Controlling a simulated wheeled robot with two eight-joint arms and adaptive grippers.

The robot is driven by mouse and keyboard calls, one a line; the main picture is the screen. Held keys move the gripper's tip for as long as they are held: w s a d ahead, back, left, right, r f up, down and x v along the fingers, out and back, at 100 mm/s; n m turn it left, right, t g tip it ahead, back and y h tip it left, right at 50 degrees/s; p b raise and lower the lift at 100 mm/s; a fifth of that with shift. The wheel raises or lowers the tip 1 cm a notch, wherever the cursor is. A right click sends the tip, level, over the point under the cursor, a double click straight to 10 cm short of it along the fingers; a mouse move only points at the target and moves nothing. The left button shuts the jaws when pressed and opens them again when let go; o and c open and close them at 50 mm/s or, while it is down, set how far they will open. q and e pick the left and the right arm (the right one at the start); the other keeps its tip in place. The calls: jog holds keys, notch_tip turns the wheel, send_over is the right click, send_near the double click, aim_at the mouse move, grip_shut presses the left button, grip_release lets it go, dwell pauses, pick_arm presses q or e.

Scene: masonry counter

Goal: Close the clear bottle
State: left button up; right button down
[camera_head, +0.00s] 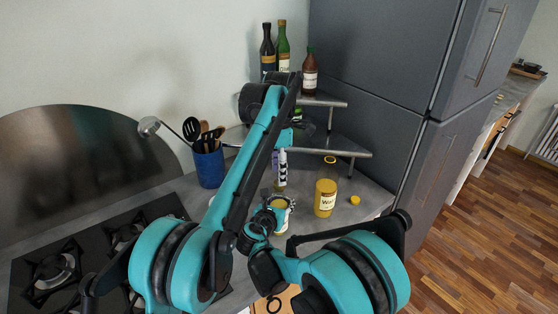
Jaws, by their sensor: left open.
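A see-through bottle (326,192) with amber contents, a pale label and a yellow top stands upright on the counter, right of my left gripper. A loose yellow cap (355,200) lies on the counter to its right.
A blue utensil holder (208,165) stands at the left, beyond the black hob (75,262). A corner shelf (340,152) behind holds a dark bottle (267,50), a green bottle (284,52) and a brown bottle (310,75). The grey fridge (385,75) bounds the right.

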pick_arm(q)
jog(key=shift+f, duration=1.75)
